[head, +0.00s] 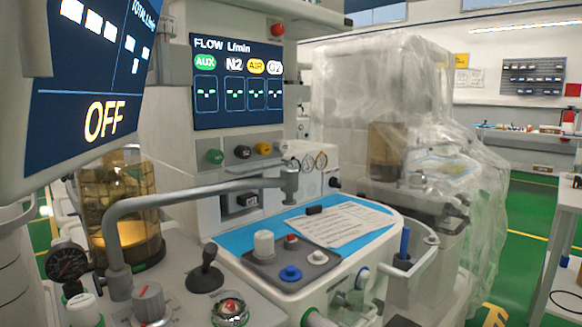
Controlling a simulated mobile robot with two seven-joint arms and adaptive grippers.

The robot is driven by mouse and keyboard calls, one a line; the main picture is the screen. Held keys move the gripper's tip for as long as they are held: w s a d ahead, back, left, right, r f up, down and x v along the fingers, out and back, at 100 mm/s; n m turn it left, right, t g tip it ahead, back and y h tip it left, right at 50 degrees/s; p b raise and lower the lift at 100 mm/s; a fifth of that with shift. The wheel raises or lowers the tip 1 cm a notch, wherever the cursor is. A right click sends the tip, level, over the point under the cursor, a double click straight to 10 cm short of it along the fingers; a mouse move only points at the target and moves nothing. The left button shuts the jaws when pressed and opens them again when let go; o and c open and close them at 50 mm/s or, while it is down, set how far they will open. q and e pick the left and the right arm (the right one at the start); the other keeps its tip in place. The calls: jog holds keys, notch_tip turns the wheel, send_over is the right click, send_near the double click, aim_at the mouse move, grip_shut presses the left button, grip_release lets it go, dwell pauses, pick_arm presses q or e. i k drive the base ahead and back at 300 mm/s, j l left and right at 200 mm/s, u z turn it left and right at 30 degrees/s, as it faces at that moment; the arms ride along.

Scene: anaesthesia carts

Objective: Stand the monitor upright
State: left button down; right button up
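A large dark screen in a pale housing, a monitor (92,82), fills the upper left of the head view and is cut off by the frame edges. A second display (238,82), marked "FLOW L/min", sits upright in the machine behind. The monitor's mount is hidden or out of frame. Neither of my grippers shows in this view.
A grey bent rail (190,194) crosses the cart in front. A glass canister (118,215) stands below the monitor. A tray with knobs (290,262) and a paper sheet (325,224) lie on the blue worktop. A plastic-covered machine (385,85) stands behind; green floor shows at right.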

aim_at(52, 129)
jog(key=k, duration=1.45)
